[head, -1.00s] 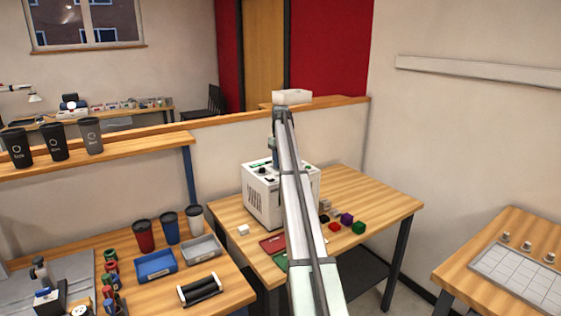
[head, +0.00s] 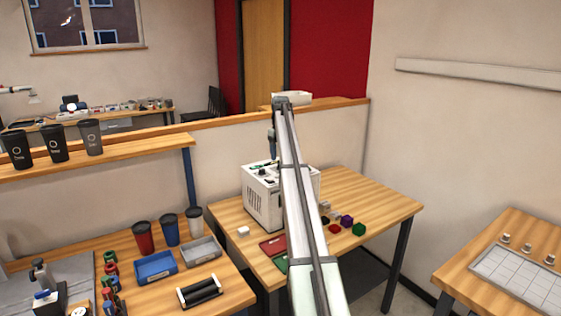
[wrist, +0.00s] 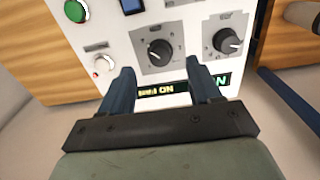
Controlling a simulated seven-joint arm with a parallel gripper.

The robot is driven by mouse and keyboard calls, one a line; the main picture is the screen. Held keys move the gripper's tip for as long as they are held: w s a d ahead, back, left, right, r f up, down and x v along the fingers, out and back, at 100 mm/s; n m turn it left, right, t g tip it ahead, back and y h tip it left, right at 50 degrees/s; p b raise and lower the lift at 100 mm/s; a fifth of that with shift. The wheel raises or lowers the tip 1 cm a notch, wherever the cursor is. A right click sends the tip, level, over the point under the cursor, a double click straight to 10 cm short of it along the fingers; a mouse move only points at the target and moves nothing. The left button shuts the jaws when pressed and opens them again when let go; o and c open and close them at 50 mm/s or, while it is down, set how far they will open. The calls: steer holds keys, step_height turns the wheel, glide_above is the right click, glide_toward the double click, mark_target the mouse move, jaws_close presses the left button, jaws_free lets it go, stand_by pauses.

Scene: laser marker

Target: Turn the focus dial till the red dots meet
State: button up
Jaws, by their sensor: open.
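A white laser marker (head: 262,205) stands on the right wooden table in the head view, partly hidden behind my arm. Its front panel fills the wrist view, with a left black dial (wrist: 160,53) and a right black dial (wrist: 227,41), each on a grey plate. The labels are too small to tell which is the focus dial. My gripper (wrist: 159,68) is open and empty, its fingertips just below and to either side of the left dial. A lit display (wrist: 166,89) reading "ON" shows between the fingers. The red dots are not visible.
The panel also has a green button (wrist: 76,10) and a white knob (wrist: 103,64). Small coloured blocks, including a green one (head: 359,229), lie right of the marker. Red (head: 272,245) and green plates lie in front.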

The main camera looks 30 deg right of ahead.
step_height(320, 180, up, 10)
steer(key=shift+f, duration=0.25)
stand_by(0.6)
